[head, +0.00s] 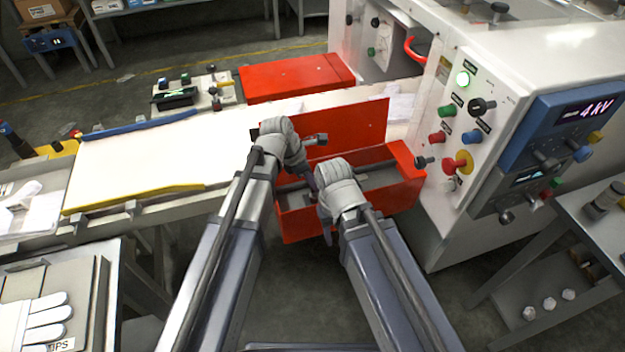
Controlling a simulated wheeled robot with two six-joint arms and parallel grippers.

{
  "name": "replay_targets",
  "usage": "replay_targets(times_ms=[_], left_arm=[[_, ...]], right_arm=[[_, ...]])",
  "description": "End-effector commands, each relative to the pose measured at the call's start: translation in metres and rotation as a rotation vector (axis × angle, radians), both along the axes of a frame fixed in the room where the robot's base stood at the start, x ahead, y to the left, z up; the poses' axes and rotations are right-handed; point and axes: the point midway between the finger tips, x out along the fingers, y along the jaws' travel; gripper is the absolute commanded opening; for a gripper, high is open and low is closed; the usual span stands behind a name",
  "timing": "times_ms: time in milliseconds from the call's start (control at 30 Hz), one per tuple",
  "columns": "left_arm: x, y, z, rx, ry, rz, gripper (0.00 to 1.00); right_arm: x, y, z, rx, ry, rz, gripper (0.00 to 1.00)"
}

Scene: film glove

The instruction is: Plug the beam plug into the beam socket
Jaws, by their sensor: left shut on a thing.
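My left gripper (307,176) is over the open red box (298,222), below the raised red lid (356,122). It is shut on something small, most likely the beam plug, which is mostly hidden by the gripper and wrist. My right gripper (326,228) points down at the front of the red box, close to the left one. Its fingers are largely hidden behind its own wrist, so I cannot tell if it is open. I cannot make out the beam socket for certain.
A white machine with a control panel (450,120) and a blue display unit (560,130) stands close on the right. A white bench top (150,165) extends left, edged by a yellow strip (130,200). A closed red box (295,78) sits behind.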

Motion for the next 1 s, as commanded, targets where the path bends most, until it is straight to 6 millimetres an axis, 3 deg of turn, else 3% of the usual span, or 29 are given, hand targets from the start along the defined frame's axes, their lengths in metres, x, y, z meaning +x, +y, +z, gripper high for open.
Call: replay_targets(times_ms=[1000], left_arm=[[0.000,0.000,-0.013,0.000,0.000,0.000,0.00]], right_arm=[[0.000,0.000,-0.013,0.000,0.000,0.000,0.50]])
